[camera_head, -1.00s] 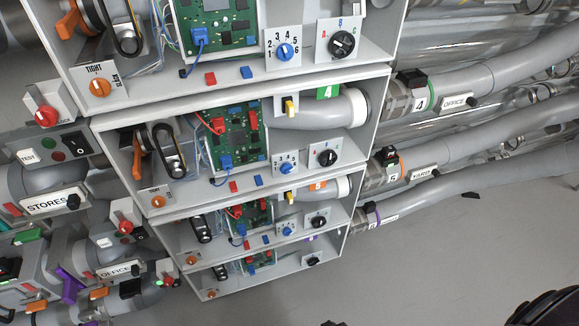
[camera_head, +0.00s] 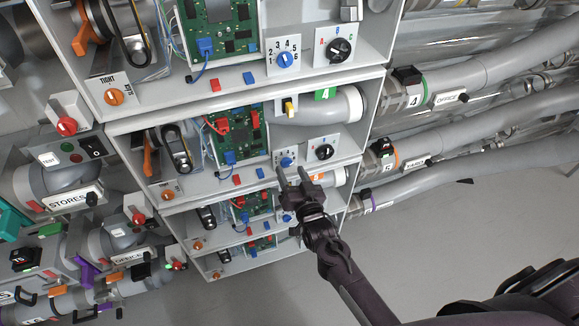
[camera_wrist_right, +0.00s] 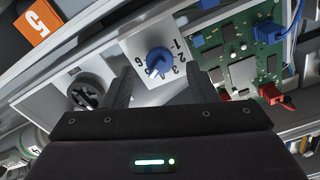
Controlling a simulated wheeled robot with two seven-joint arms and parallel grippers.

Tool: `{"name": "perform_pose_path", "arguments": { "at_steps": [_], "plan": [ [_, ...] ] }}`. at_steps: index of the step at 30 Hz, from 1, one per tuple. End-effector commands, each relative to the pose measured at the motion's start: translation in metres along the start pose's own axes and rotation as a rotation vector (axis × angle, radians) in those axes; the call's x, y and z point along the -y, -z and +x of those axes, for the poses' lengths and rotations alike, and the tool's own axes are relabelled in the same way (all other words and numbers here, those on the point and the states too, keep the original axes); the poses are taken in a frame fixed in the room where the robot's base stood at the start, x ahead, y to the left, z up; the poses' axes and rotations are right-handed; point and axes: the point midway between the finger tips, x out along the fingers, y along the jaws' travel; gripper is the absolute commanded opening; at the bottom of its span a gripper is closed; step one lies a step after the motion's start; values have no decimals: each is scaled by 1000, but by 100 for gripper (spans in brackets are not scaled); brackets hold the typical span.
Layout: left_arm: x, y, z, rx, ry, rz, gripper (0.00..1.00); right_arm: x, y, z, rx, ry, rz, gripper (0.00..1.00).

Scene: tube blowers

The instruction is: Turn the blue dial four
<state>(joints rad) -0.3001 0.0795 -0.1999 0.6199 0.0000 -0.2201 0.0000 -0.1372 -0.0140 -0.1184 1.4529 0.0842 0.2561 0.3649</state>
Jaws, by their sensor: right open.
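Several blue dials sit on white numbered plates in stacked grey boxes. The blue dial (camera_head: 287,161) in the second box from the top is just ahead of my right gripper (camera_head: 293,171). In the right wrist view, that blue dial (camera_wrist_right: 159,61) shows upside down with numbers around it, just beyond the fingertips of my right gripper (camera_wrist_right: 156,84). The fingers are apart, empty, and not seen touching the dial. I cannot tell which number its pointer is at. A similar blue dial (camera_head: 285,59) is in the top box. My left gripper is not in view.
A black knob (camera_head: 324,152) stands right of the blue dial; it also shows in the right wrist view (camera_wrist_right: 87,94). A green circuit board (camera_head: 236,135) lies left of it. Box walls and ledges are close around the gripper. Floor (camera_head: 420,240) is open at the lower right.

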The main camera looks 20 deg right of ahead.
Motion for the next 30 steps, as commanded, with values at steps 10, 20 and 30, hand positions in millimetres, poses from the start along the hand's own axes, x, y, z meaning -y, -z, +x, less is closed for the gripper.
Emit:
{"name": "perform_pose_path", "arguments": {
  "at_steps": [10, 20, 30],
  "plan": [
    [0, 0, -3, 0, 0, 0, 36, 0, 0, 23, 1, 0, 0, 52],
    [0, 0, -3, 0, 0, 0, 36, 0, -1, 22, 2, 0, 0, 32],
    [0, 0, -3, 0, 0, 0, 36, 0, -1, 22, 2, 0, -7, 7]
  ]
}}
